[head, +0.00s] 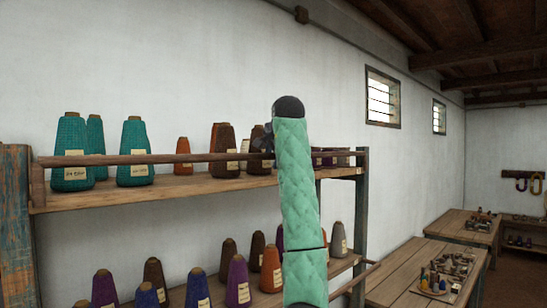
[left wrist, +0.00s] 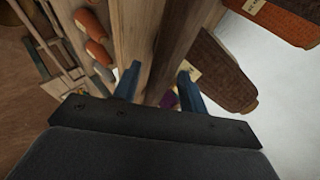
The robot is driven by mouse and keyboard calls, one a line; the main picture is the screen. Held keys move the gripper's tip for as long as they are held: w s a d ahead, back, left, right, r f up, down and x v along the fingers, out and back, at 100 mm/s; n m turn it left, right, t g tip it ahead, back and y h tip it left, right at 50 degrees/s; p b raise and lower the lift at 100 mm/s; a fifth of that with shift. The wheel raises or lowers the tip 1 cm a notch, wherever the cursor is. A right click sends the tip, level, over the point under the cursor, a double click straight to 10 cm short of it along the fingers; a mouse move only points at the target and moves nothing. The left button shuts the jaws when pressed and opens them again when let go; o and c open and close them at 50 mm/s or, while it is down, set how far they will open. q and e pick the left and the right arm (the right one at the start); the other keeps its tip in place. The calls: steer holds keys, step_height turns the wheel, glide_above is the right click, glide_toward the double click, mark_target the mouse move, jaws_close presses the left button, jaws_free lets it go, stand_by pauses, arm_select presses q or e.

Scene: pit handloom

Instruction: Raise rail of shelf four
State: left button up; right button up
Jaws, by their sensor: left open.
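The rail (head: 200,158) is a thin brown wooden bar along the front of the upper shelf (head: 215,185), crossing in front of the yarn cones a little above the board. My left gripper (head: 264,143) is at the rail, right of its middle, mostly hidden behind my green-sleeved arm. In the left wrist view, the open blue fingers of my left gripper (left wrist: 158,82) stand on either side of the wooden rail (left wrist: 178,42). I cannot tell whether they touch it. My right gripper is not in view. I see no shelf numbers.
Teal cones (head: 133,152) and brown cones (head: 222,150) stand close behind the rail. A lower shelf holds several purple, brown and orange cones (head: 237,282). A post (head: 361,210) bounds the shelves on the right. Work tables (head: 412,262) stand beyond.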

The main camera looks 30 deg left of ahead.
arm_select(q)
steer(key=shift+s+d+r+b, duration=0.1)
steer(key=shift+s+d+b, duration=0.1)
steer(key=shift+b, duration=0.15)
steer(key=b+v, duration=0.4)
steer(key=v, duration=0.3)
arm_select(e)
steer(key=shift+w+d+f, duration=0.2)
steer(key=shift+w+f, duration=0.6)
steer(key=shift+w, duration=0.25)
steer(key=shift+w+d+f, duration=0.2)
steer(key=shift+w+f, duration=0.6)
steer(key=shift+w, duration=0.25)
arm_select(q)
steer(key=shift+s+r, duration=0.1)
steer(key=shift+r, duration=0.05)
